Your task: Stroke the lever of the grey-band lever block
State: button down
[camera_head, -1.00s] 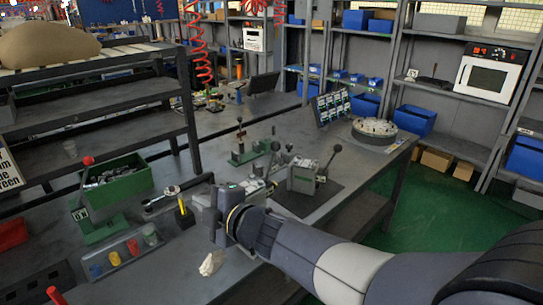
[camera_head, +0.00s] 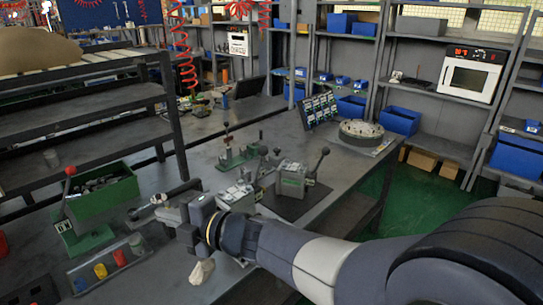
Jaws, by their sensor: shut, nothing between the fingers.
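Lever blocks stand on the grey workbench (camera_head: 345,190). One grey block (camera_head: 292,178) has what looks like a greenish band, and a black ball-ended lever (camera_head: 320,160) leaning up to the right. A paler, low block (camera_head: 238,197) lies just beyond my wrist, partly hidden by it. A dark-knobbed lever (camera_head: 263,156) rises behind it; I cannot tell which body it belongs to. Which block has the grey band is not clear. My gripper (camera_head: 186,220) is shut and empty, left of the blocks and apart from the levers. Its fingertips are hard to make out.
A green bin (camera_head: 100,192) of parts and a green stand with a red-knobbed lever (camera_head: 70,172) are at left. A tray holds coloured cylinders (camera_head: 100,271). A green fixture (camera_head: 238,155) and a round grey device (camera_head: 361,131) stand farther back. Open bench lies right of the blocks.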

aim_at(263, 151)
jog(key=z, duration=1.6)
jog(key=k+j+z, duration=0.2)
jog(key=k+j, duration=0.25)
jog(key=j, duration=0.2)
jog(key=k+j, duration=0.3)
jog(key=j, duration=0.15)
